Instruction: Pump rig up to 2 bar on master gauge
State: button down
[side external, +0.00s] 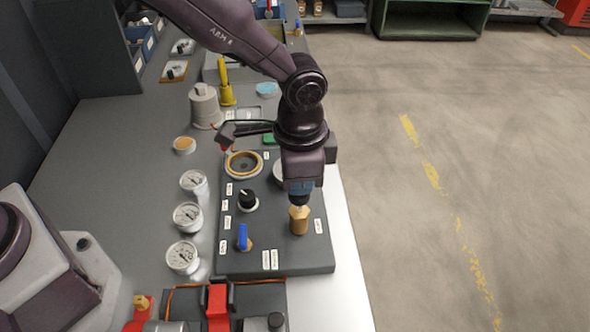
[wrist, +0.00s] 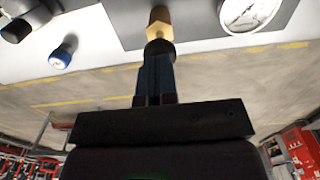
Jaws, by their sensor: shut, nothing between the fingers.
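My gripper (side external: 298,202) points down over the dark rig panel (side external: 290,258), shut and empty. Its tips are right at the top of a brass hex fitting (side external: 299,222), which stands upright near the panel's right edge. The fitting also shows in the wrist view (wrist: 160,24), just beyond my fingertips (wrist: 159,48); I cannot tell whether they touch. A white-faced gauge (side external: 279,171) on the panel is mostly hidden behind my gripper; a white dial (wrist: 250,12) shows at the wrist view's top right. I cannot read either or tell which is the master gauge.
The panel carries a blue lever (side external: 243,237), a black knob (side external: 247,198) and a brass-rimmed ring (side external: 244,164). Three white gauges (side external: 193,182) (side external: 187,215) (side external: 183,257) stand left of it. A red clamp-like part (side external: 217,303) is in front. A yellow-handled part (side external: 225,87) stands behind.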

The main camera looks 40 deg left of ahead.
jog(key=shift+f, duration=1.35)
jog(key=shift+r, duration=1.9)
jog(key=shift+f, duration=0.15)
jog(key=shift+f, duration=1.75)
jog(key=shift+r, duration=1.9)
